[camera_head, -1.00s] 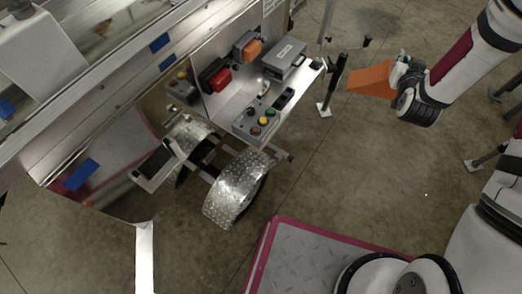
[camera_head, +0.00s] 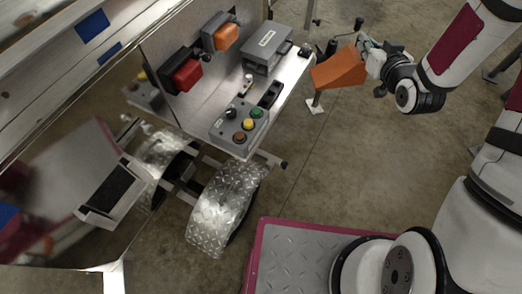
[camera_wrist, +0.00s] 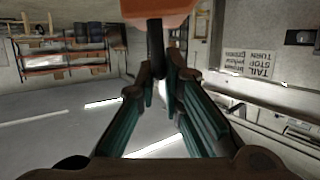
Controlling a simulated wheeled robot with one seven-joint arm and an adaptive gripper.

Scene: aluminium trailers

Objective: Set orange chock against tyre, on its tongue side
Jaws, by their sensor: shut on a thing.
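The orange chock (camera_head: 339,69) is a wedge held in the air at the right of the control panel in the head view. My gripper (camera_head: 366,58) is shut on its right end. In the wrist view the chock (camera_wrist: 158,9) shows at the top edge, beyond the green fingers of my gripper (camera_wrist: 166,84). The tyre (camera_head: 236,226) is a dark rim mostly hidden under a silver tread-plate fender (camera_head: 227,202), low in the middle of the head view. The chock is well apart from the tyre, up and to its right.
A jack stand (camera_head: 316,104) stands below the chock. Bare floor (camera_head: 320,165) lies right of the fender.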

